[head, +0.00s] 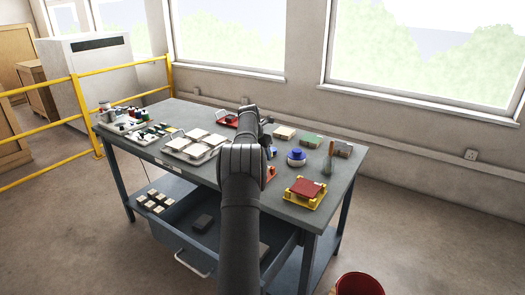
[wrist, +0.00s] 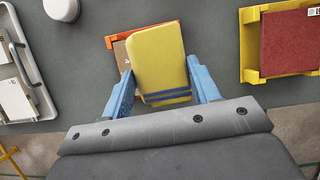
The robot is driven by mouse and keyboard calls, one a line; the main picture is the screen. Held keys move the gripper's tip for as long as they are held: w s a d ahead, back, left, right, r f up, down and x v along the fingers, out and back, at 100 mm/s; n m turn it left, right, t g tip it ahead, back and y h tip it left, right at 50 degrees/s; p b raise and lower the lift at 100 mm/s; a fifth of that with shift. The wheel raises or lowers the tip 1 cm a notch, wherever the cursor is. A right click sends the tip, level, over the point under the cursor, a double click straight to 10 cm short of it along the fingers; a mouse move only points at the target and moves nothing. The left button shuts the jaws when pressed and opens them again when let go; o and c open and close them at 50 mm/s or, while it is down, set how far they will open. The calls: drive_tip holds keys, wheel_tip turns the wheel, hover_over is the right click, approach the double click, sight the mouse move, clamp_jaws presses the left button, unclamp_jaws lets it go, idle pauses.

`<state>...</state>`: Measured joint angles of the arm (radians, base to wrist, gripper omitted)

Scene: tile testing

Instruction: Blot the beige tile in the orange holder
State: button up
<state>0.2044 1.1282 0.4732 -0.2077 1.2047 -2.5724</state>
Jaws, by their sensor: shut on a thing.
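My gripper (wrist: 157,92) has blue fingers and is shut on a yellow sponge (wrist: 157,58) with a dark blue band near its lower end. The sponge lies over the orange holder (wrist: 113,40) in the wrist view and hides most of it. A narrow strip of the beige tile (wrist: 121,56) shows at the sponge's left edge. I cannot tell whether the sponge touches the tile.
A yellow holder (wrist: 249,72) with a red tile (wrist: 292,42) stands to the right. A tray (wrist: 48,105) of white tiles is at the left. A blue-topped round thing (head: 296,157) and more tiles stand behind. A drawer (head: 181,232) hangs open below the bench.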

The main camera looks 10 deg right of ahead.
drive_tip(key=shift+f, duration=1.95)
wheel_tip(320, 180, down, 2)
drive_tip(key=shift+f, duration=0.1)
drive_tip(key=shift+w+a, duration=0.6)
drive_tip(key=shift+w, duration=0.05)
drive_tip(key=shift+w+a, duration=2.15)
drive_tip(key=shift+a, duration=0.15)
drive_tip(key=shift+s+d, duration=2.95)
drive_tip(key=shift+d, duration=0.05)
drive_tip(key=shift+w+a, duration=0.1)
drive_tip(key=shift+a, duration=0.25)
drive_tip(key=shift+w+a, duration=0.25)
drive_tip(key=shift+w, duration=0.1)
drive_tip(key=shift+w+a, duration=2.45)
drive_tip(key=shift+s+d, duration=2.75)
drive_tip(key=shift+s+d+r, duration=0.2)
drive_tip(key=shift+w+a+r, duration=0.1)
drive_tip(key=shift+r, duration=3.9)
